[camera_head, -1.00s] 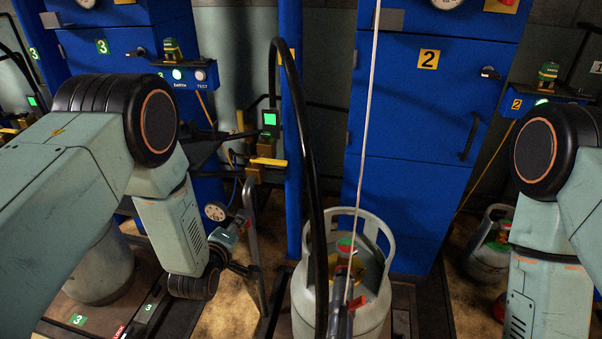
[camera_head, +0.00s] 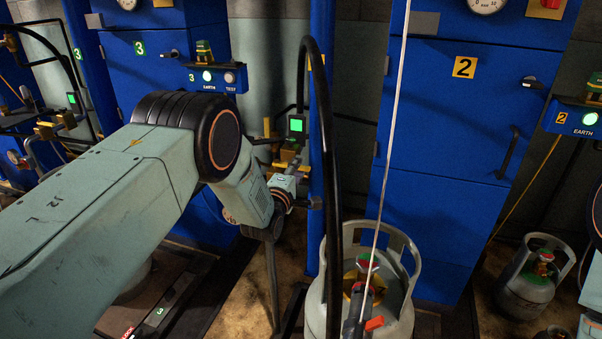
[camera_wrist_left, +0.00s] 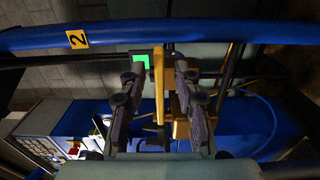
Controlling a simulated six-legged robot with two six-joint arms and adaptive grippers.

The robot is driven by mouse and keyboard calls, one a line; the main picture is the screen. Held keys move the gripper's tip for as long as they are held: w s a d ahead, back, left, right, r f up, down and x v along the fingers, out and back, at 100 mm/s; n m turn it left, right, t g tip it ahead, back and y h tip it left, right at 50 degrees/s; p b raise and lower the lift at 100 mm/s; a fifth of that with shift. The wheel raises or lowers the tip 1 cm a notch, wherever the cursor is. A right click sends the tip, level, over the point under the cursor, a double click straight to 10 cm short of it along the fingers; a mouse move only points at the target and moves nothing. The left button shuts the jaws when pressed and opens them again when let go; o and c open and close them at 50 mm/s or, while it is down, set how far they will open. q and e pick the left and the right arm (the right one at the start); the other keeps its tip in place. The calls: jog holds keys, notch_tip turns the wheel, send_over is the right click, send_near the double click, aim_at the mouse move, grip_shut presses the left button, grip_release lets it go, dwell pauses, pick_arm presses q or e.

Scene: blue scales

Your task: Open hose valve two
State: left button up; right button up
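The hose valve with a yellow lever (camera_wrist_left: 159,85) and brass body (camera_wrist_left: 181,128) is by the blue post marked 2. In the head view the valve (camera_head: 290,156) sits below a lit green display (camera_head: 297,125), partly hidden by my left gripper (camera_head: 304,168). In the left wrist view the fingers of my left gripper (camera_wrist_left: 160,68) are apart, and the lever shows between them. I cannot tell whether either finger touches it.
A black hose (camera_head: 331,200) arches down in front of the post to a grey gas cylinder (camera_head: 402,300). Another cylinder (camera_head: 525,290) stands at the right.

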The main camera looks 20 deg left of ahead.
pick_arm(q)
jog(key=shift+w, duration=0.65)
jog(key=shift+d, duration=0.1)
jog(key=shift+c, duration=0.3)
grip_shut()
